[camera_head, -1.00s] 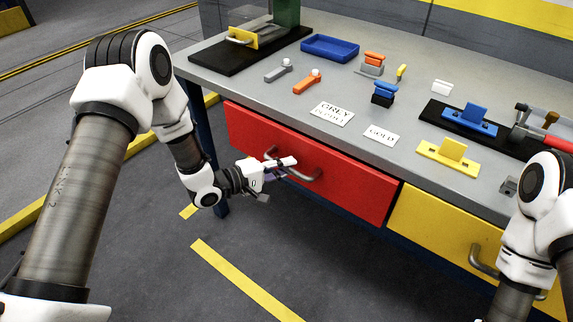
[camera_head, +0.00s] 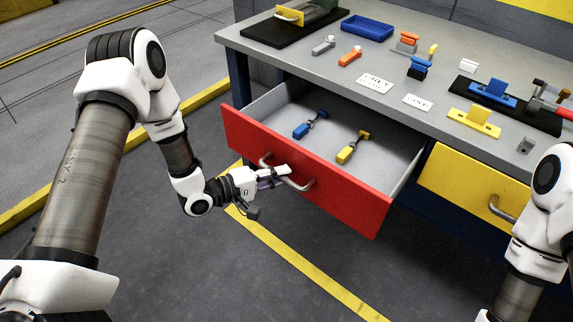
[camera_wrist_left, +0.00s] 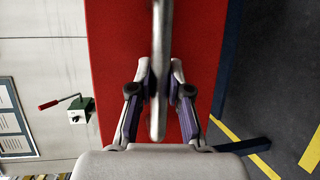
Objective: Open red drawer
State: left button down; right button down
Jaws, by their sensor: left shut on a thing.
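The red drawer (camera_head: 350,208) is pulled well out from under the grey workbench in the head view. Its grey inside shows, with a blue-handled tool (camera_head: 310,125) and a yellow-handled tool (camera_head: 352,148) lying in it. My left gripper (camera_head: 280,174) is shut on the drawer's metal handle (camera_head: 302,186). In the left wrist view the handle (camera_wrist_left: 160,45) runs between the two fingers of the left gripper (camera_wrist_left: 159,82), against the red front (camera_wrist_left: 205,50). My right arm is at the right edge, and its gripper is out of the picture.
The yellow drawer (camera_head: 460,183) is closed, to the right. The grey bench top (camera_head: 330,70) holds a blue tray (camera_head: 367,27), white labels (camera_head: 375,84) and several coloured parts. The floor (camera_head: 200,265) before the drawer is clear.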

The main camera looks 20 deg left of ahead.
pick_arm(q)
jog(key=shift+s+a, duration=0.3)
jog(key=shift+s, duration=0.65)
jog(key=c, duration=1.1)
grip_release()
jog(key=v, duration=1.2)
jog(key=shift+r, duration=0.1)
